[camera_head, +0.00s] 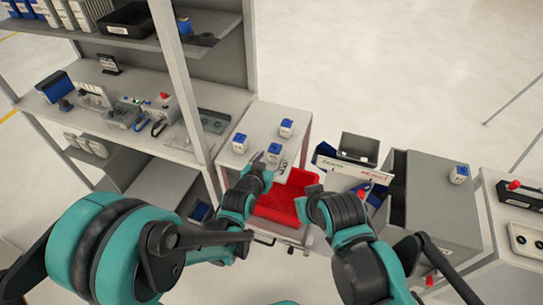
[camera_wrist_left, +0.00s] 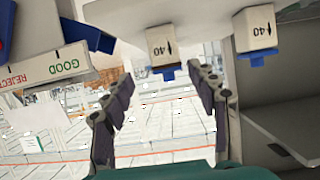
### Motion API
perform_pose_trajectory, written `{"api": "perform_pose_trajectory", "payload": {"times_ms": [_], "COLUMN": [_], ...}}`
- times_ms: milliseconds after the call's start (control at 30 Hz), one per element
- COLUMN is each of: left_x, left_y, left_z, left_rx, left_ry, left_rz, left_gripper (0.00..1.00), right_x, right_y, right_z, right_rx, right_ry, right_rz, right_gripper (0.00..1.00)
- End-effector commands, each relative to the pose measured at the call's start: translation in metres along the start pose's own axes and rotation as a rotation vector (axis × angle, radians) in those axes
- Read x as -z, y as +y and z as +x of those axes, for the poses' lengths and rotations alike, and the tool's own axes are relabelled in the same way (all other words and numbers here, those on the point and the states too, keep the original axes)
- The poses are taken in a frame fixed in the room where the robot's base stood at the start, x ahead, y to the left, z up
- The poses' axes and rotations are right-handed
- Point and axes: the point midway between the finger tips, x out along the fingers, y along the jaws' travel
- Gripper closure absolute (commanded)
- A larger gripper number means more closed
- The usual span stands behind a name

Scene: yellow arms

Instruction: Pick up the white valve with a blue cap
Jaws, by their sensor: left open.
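Three white valves with blue caps stand on the light cabinet top in the head view: one at the left (camera_head: 239,143), one at the back (camera_head: 286,128) and one at the front (camera_head: 274,152). A similar valve (camera_head: 459,173) stands on the grey cabinet at the right. My left gripper (camera_head: 265,160) is open and empty beside the front valve.
A red bin (camera_head: 280,203) sits below the cabinet top. A white good/reject sign (camera_head: 340,170) and a dark bin (camera_head: 358,148) stand to the right. A shelf post (camera_head: 182,85) rises at the left, beside a cluttered workbench (camera_head: 100,80).

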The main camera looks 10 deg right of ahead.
Motion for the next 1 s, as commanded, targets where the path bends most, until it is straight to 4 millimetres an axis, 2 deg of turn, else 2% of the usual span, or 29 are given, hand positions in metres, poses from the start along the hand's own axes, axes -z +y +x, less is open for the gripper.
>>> {"api": "perform_pose_trajectory", "payload": {"times_ms": [267, 500, 733, 933, 1000], "left_x": [-0.002, -0.002, -0.001, -0.001, -0.001], "left_y": [-0.005, -0.009, -0.009, -0.009, -0.009], "left_z": [0.029, 0.064, 0.065, 0.065, 0.065], "left_rx": [0.002, 0.001, 0.002, 0.002, 0.002], "left_ry": [-0.001, -0.001, -0.002, -0.002, -0.002], "left_rz": [-0.001, -0.001, -0.001, -0.001, -0.001], "left_gripper": [0.41, 0.41, 0.41, 0.94, 0.97], "right_x": [-0.006, -0.011, -0.011, -0.011, -0.011], "right_y": [0.000, 0.000, 0.000, 0.000, 0.000], "right_z": [0.008, 0.016, 0.015, 0.015, 0.015], "right_rx": [0.000, 0.000, 0.000, 0.000, 0.000], "right_ry": [0.000, 0.000, 0.000, 0.000, 0.000], "right_rz": [0.000, 0.000, 0.000, 0.000, 0.000], "right_gripper": [1.00, 1.00, 1.00, 1.00, 1.00]}}
